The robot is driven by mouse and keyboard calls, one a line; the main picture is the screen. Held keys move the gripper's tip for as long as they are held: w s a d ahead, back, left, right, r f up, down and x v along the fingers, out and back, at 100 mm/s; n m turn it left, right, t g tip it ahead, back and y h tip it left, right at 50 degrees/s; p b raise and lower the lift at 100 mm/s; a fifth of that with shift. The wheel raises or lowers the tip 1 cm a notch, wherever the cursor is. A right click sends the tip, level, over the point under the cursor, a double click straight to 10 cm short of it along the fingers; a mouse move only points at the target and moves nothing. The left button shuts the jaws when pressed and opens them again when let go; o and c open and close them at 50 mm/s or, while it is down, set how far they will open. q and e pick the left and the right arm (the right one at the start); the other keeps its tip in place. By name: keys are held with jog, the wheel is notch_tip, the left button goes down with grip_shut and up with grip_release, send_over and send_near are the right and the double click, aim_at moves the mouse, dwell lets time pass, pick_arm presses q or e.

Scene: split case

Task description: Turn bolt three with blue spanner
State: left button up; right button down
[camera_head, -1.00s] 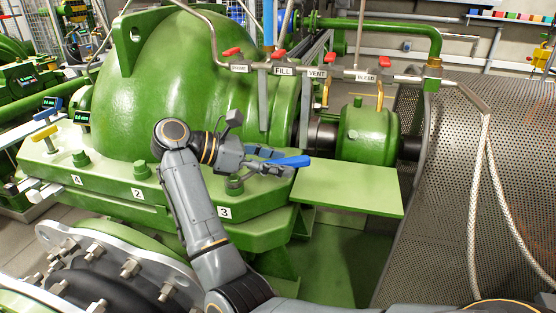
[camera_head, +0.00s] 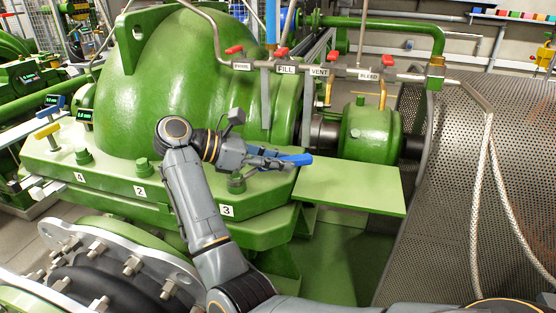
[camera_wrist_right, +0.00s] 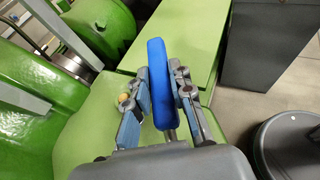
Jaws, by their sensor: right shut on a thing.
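My right gripper (camera_head: 277,160) is just right of and above bolt three (camera_head: 236,183), the green bolt by the label 3 on the casing flange. It is shut on the blue spanner (camera_head: 298,159), whose handle end sticks out to the right past the fingers. In the right wrist view the spanner's blue handle (camera_wrist_right: 157,75) stands between the two fingers (camera_wrist_right: 162,90). The metal end of the spanner is mostly hidden by the gripper, so I cannot tell whether it sits on the bolt. My left gripper is not in view.
Bolts two (camera_head: 143,167) and four (camera_head: 83,156) stand further left on the flange. The big green casing (camera_head: 195,80) rises behind the gripper. A flat green plate (camera_head: 350,188) is to the right, clear on top. A perforated guard (camera_head: 450,190) stands beyond it.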

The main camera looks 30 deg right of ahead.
dwell(0.6)
jog(key=shift+d+r, duration=0.1)
jog(key=shift+r, duration=0.95)
jog(key=shift+p, duration=0.3)
jog(key=shift+r+p, duration=0.9)
jog(key=shift+r, duration=1.6)
